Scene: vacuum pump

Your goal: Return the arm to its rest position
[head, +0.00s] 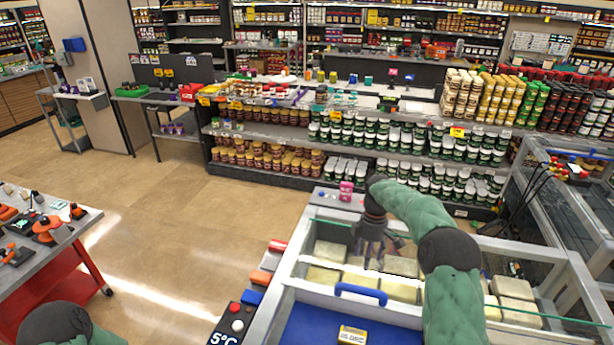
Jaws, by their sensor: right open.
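My right arm (436,250), in a green sleeve with dark joints, comes in from the lower right of the head view. Its dark gripper (372,258) points down over the glass-topped chest freezer (290,265). The gripper is open, and I see nothing held in it. Pale blocks (400,290) lie below it in the freezer. Of my left arm (60,325), only a dark joint and some green sleeve show at the bottom left. My left gripper is out of view.
A blue handle (361,293) and a small yellow box (352,335) are near the freezer's front. A pink container (346,190) stands at its back edge. A tool cart (72,240) is at the left. Stocked shelves stand behind; open floor (180,230) lies between.

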